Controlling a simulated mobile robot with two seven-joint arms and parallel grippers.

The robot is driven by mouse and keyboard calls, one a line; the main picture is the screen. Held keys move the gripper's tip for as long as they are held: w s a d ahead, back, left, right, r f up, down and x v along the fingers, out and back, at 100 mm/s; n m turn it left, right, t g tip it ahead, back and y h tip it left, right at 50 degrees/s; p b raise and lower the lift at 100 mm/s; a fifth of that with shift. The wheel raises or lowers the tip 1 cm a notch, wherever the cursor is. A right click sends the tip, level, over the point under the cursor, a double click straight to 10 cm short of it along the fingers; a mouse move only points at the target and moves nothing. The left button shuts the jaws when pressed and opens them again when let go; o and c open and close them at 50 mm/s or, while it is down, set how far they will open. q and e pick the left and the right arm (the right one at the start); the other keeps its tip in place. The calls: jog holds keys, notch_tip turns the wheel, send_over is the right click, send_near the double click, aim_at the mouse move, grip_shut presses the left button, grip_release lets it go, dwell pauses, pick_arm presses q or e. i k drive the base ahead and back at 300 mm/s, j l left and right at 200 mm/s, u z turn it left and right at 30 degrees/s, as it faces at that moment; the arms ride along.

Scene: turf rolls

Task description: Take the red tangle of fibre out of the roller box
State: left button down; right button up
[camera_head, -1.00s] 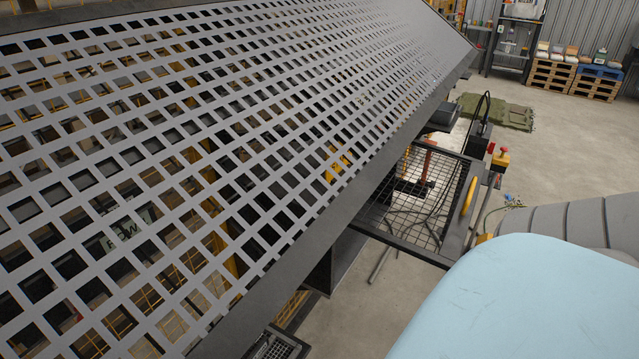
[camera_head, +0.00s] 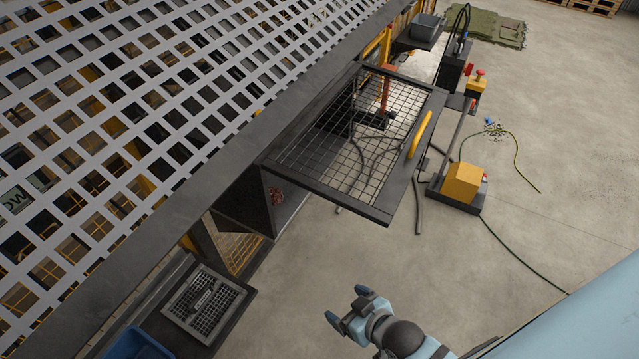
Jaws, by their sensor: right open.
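A small red tangle of fibre (camera_head: 277,196) shows inside the dark roller box (camera_head: 254,207), near its open side below the raised mesh guard. Much of the box's inside is in shadow or hidden. My right gripper (camera_head: 347,305) is open and empty, over the bare floor at the bottom middle. It is below and to the right of the box, well apart from the tangle. My left gripper is not in view.
The mesh guard (camera_head: 333,147) with a yellow handle (camera_head: 420,134) juts out above the box. A perforated panel (camera_head: 150,95) fills the upper left. A tray with a grating (camera_head: 235,300) and a blue bin (camera_head: 138,345) stand lower left. A yellow-topped unit (camera_head: 462,183) trails a cable.

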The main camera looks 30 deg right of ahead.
aim_at(274, 197)
jog(key=l+z, duration=0.3)
jog(key=l+u, duration=0.2)
jog(key=u, duration=0.3)
jog(key=l+u, duration=0.2)
jog(key=u, duration=0.3)
jog(key=l+u, duration=0.2)
jog(key=u, duration=0.3)
jog(key=k+l+u, duration=0.2)
jog(key=l, duration=0.25)
jog(key=k+l+u, duration=0.2)
jog(key=l, duration=0.25)
jog(key=k+l, duration=0.35)
